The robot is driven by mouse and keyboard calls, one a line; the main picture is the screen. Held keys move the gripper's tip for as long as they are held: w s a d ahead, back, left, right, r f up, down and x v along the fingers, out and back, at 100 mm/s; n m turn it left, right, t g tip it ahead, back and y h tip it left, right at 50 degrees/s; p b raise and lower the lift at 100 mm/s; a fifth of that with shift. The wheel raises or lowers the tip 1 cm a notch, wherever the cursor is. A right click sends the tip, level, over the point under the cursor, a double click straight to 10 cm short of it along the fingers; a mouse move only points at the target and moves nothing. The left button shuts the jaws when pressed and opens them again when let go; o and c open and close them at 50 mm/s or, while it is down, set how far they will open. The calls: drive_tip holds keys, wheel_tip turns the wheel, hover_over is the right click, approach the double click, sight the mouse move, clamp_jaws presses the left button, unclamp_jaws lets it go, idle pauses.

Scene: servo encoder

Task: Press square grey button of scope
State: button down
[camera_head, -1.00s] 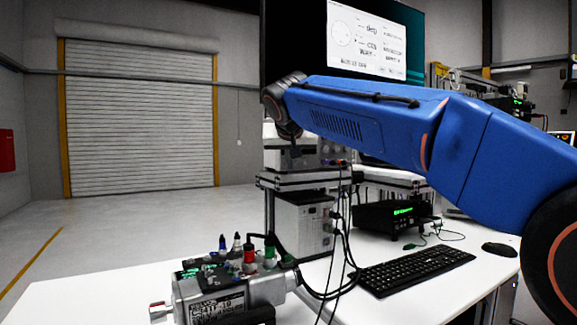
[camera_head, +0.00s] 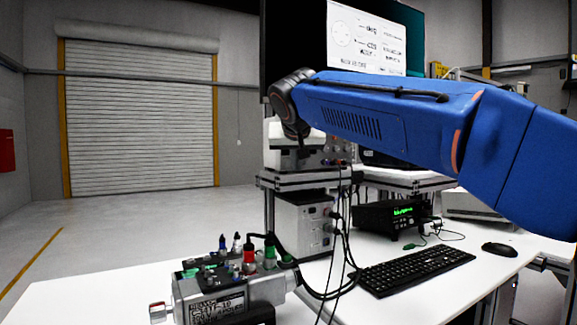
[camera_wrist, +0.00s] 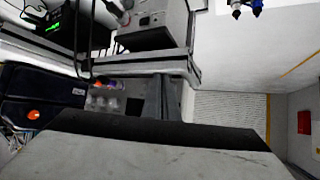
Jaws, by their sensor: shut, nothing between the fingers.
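The scope (camera_head: 327,152) is a pale box with a knobbed front on the upper shelf below the monitor. My wrist and arm hide part of it in the head view. In the wrist view, which is upside down, part of its front with round connectors (camera_wrist: 105,101) shows. The square grey button cannot be made out. My gripper (camera_head: 301,156) is a small dark shape below my wrist, in front of the scope. It is shut and holds nothing. Whether it touches the scope cannot be told. A large grey surface with a black band fills the bottom of the wrist view.
A shelf (camera_head: 285,181) carries the scope, with a grey power unit (camera_head: 303,224) and hanging cables below. The servo encoder (camera_head: 225,292) with coloured plugs stands at the front. A keyboard (camera_head: 415,270) and mouse (camera_head: 499,249) lie right. A monitor (camera_head: 300,45) is above.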

drive_tip(key=shift+s+d, duration=0.55)
drive_tip(key=shift+s, duration=0.3)
drive_tip(key=shift+s+d, duration=0.55)
drive_tip(key=shift+s, duration=0.3)
drive_tip(key=s+d+f+g+h, duration=0.1)
drive_tip(key=s+d+f+g, duration=0.1)
drive_tip(key=s+d+f, duration=0.75)
drive_tip(key=s+d+f+g, duration=0.1)
drive_tip(key=s+d+f, duration=0.5)
drive_tip(key=d+f, duration=0.6)
drive_tip(key=s+d+f+g, duration=0.1)
drive_tip(key=s+d+f, duration=0.4)
drive_tip(key=s+f, duration=0.5)
drive_tip(key=s+d+f+g, duration=0.2)
drive_tip(key=s+d+f, duration=0.3)
drive_tip(key=s+f, duration=0.5)
drive_tip(key=shift+s+f+m, duration=0.35)
drive_tip(key=shift+s+m, duration=0.05)
drive_tip(key=shift+s, duration=0.2)
